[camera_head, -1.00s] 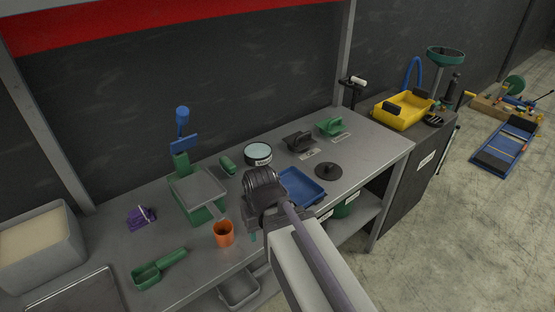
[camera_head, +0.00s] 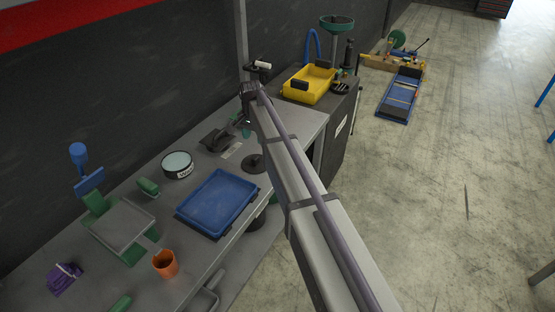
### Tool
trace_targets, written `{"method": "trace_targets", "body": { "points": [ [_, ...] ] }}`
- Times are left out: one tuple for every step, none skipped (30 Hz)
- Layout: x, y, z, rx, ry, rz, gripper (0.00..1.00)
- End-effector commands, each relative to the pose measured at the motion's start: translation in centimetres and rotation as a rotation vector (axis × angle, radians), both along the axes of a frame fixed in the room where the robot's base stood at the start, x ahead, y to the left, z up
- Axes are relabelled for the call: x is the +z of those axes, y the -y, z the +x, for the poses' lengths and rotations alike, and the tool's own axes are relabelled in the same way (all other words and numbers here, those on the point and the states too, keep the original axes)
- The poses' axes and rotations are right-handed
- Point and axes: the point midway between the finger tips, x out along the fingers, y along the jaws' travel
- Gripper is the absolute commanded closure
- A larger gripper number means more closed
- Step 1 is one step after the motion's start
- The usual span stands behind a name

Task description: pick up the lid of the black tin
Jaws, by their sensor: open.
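The black tin (camera_head: 177,166) stands on the grey workbench, with a pale label on its front and a pale round top or inside. A black disc with a small knob (camera_head: 251,164), which looks like the lid, lies on the bench to the tin's right. My arm covers part of its right side. My gripper (camera_head: 243,123) is open, small and hard to make out at the far end of my arm. In the picture it is above the disc, near the back right of the bench, and apart from the tin.
A blue tray (camera_head: 218,203) lies in front of the tin. A dark-handled trowel (camera_head: 217,138) is behind the disc; a green tool behind my gripper is mostly hidden. An orange cup (camera_head: 165,263) and a green stand (camera_head: 122,230) are at left. A yellow tray (camera_head: 309,85) sits on the cabinet.

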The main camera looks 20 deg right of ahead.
Motion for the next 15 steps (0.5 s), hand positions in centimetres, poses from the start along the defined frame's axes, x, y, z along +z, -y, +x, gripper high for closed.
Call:
{"method": "trace_targets", "body": {
  "points": [
    [0.0, 0.0, -0.1, -0.011, 0.0, 0.0, 0.47],
    [0.0, 0.0, -0.1, -0.013, 0.0, 0.0, 0.47],
    [-0.2, 0.0, -0.1, -0.012, 0.0, 0.0, 0.47],
    [-0.4, 0.0, -0.1, -0.012, 0.0, 0.0, 0.47],
    [-0.8, 0.0, -0.1, -0.012, 0.0, 0.0, 0.47],
    [-1.5, 0.0, -0.1, -0.011, 0.0, 0.0, 0.47],
    [-2.1, 0.0, -0.1, -0.011, 0.0, 0.0, 0.47],
    [-2.8, 0.0, -0.1, -0.011, 0.0, 0.0, 0.47],
    [-3.7, 0.0, -0.1, -0.01, 0.0, 0.0, 0.47],
    [-4.4, 0.0, -0.1, -0.01, 0.0, 0.0, 0.47],
    [-5.0, 0.0, -0.1, -0.01, 0.0, 0.0, 0.47],
    [-5.6, 0.0, -0.1, -0.01, 0.0, 0.0, 0.47],
    [-5.9, 0.0, -0.1, -0.01, 0.0, 0.0, 0.47],
    [-6.1, 0.0, -0.1, -0.01, 0.0, 0.0, 0.47],
    [-6.1, 0.0, -0.1, -0.009, 0.0, 0.0, 0.47]
  ]
}}
